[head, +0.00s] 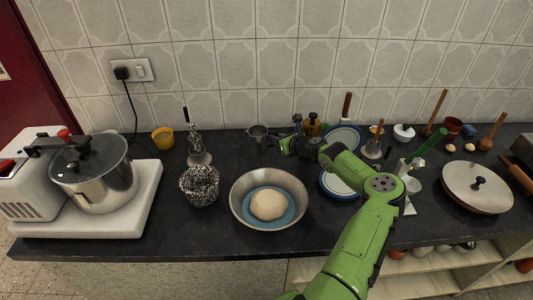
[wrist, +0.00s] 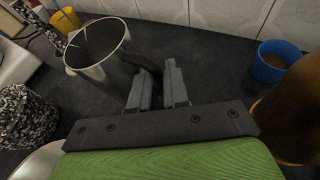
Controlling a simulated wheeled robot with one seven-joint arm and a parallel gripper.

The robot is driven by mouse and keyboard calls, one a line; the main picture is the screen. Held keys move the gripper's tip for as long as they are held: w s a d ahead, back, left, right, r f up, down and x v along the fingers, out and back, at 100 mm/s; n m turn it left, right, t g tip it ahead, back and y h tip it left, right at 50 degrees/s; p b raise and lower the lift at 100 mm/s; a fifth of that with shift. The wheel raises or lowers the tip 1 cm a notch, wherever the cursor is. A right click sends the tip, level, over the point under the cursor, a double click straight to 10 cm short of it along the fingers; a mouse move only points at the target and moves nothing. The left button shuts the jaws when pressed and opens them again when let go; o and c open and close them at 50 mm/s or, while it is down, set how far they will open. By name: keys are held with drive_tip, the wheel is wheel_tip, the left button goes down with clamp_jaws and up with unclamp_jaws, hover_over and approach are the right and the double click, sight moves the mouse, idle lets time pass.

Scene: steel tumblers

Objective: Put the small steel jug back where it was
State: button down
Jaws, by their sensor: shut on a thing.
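The small steel jug (head: 257,138) stands upright toward the back of the dark counter, near the tiled wall. It also shows large in the wrist view (wrist: 104,68), its open mouth up and its interior dark. My gripper (head: 284,145) comes from the right side of the jug. In the wrist view my gripper's fingers (wrist: 158,84) are closed around the jug's dark handle, which faces right. The jug's base looks on or very close to the counter; I cannot tell whether it touches.
A wide steel bowl (head: 237,197) with dough sits in front. A speckled pot (head: 199,186), a steel stand (head: 196,152) and a yellow cup (head: 162,138) are to the left. A blue cup (wrist: 268,68) is right of my fingers. Bare counter surrounds the jug.

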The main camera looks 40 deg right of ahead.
wheel_tip(320, 180, down, 6)
drive_tip(key=shift+w+r+b, duration=0.15)
drive_tip(key=shift+r+b, duration=0.1)
drive_tip(key=shift+b, duration=0.35)
drive_tip(key=c, duration=1.1)
unclamp_jaws()
